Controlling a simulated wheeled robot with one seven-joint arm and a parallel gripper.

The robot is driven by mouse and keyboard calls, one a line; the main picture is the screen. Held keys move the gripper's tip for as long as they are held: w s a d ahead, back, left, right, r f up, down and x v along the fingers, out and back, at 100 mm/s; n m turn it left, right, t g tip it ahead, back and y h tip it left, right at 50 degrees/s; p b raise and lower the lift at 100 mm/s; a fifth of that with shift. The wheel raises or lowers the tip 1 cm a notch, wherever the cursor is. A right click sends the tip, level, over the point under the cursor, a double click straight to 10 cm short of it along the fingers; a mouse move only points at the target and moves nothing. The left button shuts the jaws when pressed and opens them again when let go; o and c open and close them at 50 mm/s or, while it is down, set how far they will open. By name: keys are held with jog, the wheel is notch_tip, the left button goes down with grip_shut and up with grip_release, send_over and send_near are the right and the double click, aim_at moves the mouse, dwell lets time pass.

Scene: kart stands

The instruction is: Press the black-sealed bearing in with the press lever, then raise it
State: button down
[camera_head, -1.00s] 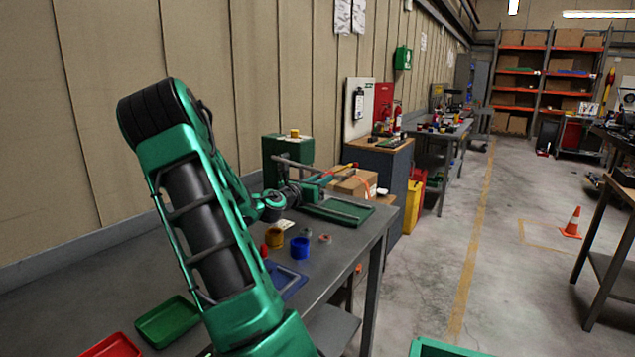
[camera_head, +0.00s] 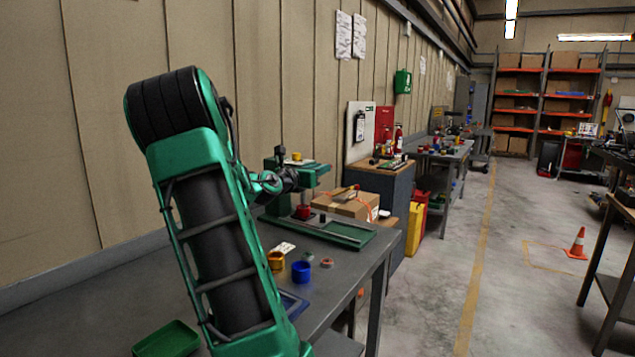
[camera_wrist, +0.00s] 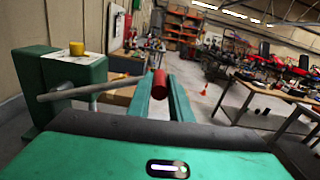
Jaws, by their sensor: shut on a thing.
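In the wrist view the press head (camera_wrist: 75,75) is at the left. The grey press lever (camera_wrist: 95,87) runs right from it, slightly upward, to a red knob (camera_wrist: 159,82). My gripper (camera_wrist: 163,92), also in the head view (camera_head: 289,180), is shut on the lever at its knob end. A red cup-like part (camera_head: 303,212) stands on the press base (camera_head: 345,233), below the head. I cannot make out the black-sealed bearing.
A green tray (camera_head: 167,340) lies nearer.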

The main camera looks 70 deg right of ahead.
jog(key=shift+w+r, duration=0.4)
jog(key=shift+w, duration=0.2)
jog(key=c, duration=1.6)
grip_release()
jog(key=shift+f, duration=0.1)
jog(key=shift+s, duration=0.1)
jog(key=a, duration=0.3)
jog(key=w+a, duration=0.1)
jog(key=a, duration=0.6)
jog(key=shift+w+a, duration=0.3)
jog(key=shift+w, duration=0.1)
